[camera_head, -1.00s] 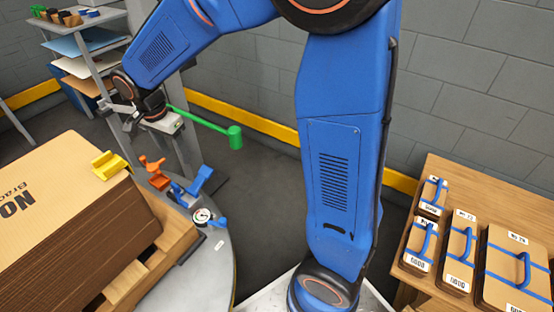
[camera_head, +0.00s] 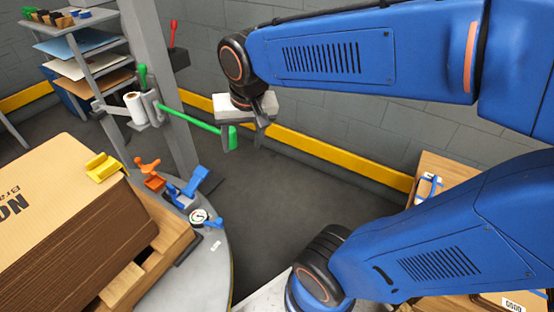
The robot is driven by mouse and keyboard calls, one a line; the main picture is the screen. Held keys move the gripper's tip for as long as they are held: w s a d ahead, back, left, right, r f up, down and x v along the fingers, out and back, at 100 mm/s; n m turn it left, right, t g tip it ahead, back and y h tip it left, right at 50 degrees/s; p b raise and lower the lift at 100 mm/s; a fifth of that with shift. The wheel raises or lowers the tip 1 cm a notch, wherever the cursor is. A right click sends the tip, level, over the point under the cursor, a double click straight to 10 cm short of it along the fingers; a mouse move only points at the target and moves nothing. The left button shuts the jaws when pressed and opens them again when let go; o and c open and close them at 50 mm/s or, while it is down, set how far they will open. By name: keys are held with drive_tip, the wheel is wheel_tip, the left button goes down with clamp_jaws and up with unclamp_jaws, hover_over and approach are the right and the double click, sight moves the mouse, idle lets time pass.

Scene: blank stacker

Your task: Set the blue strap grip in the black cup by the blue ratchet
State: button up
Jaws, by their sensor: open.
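A blue ratchet (camera_head: 191,187) lies on the grey round table beside an orange ratchet (camera_head: 151,172). A small blue piece (camera_head: 213,223), possibly the strap grip, lies beside a round white gauge (camera_head: 199,216), nearer the camera. I cannot tell for sure that it is the strap grip. No black cup can be made out clearly by the blue ratchet. My gripper (camera_head: 242,137) is open and points down, above and behind the table. In the picture it overlaps the end of a green bar (camera_head: 196,124); I cannot tell whether they touch.
A grey post (camera_head: 158,60) carries the green bar, a white roll (camera_head: 134,106) and a black holder (camera_head: 176,58) with a red handle. A cardboard stack (camera_head: 65,215) with a yellow piece (camera_head: 103,167) stands left. A shelf (camera_head: 90,50) stands behind.

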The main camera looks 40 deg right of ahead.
drive_tip(key=s+d+f+n+t, duration=0.1)
drive_tip(key=s+d+n, duration=0.2)
drive_tip(key=s, duration=0.6)
drive_tip(key=shift+s+d+n, duration=0.35)
drive_tip(key=shift+d+n, duration=0.05)
drive_tip(key=shift+n, duration=0.1)
idle(0.8)
